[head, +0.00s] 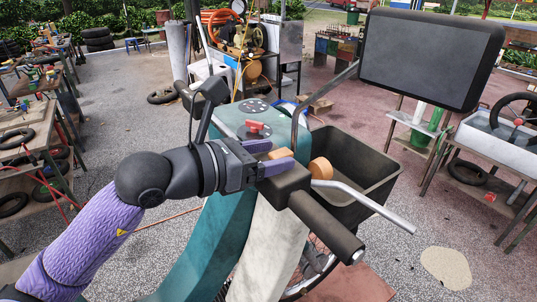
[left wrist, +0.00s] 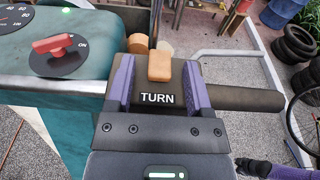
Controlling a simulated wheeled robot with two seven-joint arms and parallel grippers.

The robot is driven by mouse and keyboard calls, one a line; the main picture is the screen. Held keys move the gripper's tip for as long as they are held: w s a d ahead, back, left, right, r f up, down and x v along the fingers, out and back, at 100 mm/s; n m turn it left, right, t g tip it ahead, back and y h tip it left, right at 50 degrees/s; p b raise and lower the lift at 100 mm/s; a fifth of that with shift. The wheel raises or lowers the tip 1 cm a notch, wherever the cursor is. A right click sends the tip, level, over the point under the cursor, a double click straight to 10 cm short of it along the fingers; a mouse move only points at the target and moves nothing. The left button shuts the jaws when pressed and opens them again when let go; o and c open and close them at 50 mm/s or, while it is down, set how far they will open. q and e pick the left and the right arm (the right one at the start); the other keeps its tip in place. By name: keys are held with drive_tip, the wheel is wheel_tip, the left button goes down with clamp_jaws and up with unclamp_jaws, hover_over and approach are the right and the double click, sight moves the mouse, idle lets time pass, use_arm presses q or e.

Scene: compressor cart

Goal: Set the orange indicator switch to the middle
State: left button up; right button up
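The orange indicator switch (left wrist: 160,66) sits on the dark handlebar housing (left wrist: 158,98) marked TURN. In the head view the switch (head: 281,153) shows as a small orange tab, partly hidden by the purple fingers. My left gripper (head: 279,155) is at the housing with one finger on each side of the switch. In the left wrist view the left gripper (left wrist: 160,82) is open, with a gap between the fingers and the switch. I cannot tell clearly which position the switch is in.
A round orange piece (head: 320,168) is beside the housing. A red ON knob (left wrist: 54,44) is on the teal body. The black grip (head: 328,228), silver lever (head: 366,203), black basket (head: 358,160) and grey screen (head: 431,60) are close by.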

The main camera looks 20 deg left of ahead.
use_arm(q)
drive_tip(key=shift+s+a, duration=0.15)
drive_tip(key=b+v, duration=0.4)
drive_tip(key=v, duration=0.5)
drive_tip(key=shift+s+b, duration=0.25)
drive_tip(key=shift+b, duration=0.05)
drive_tip(key=shift+a, duration=0.1)
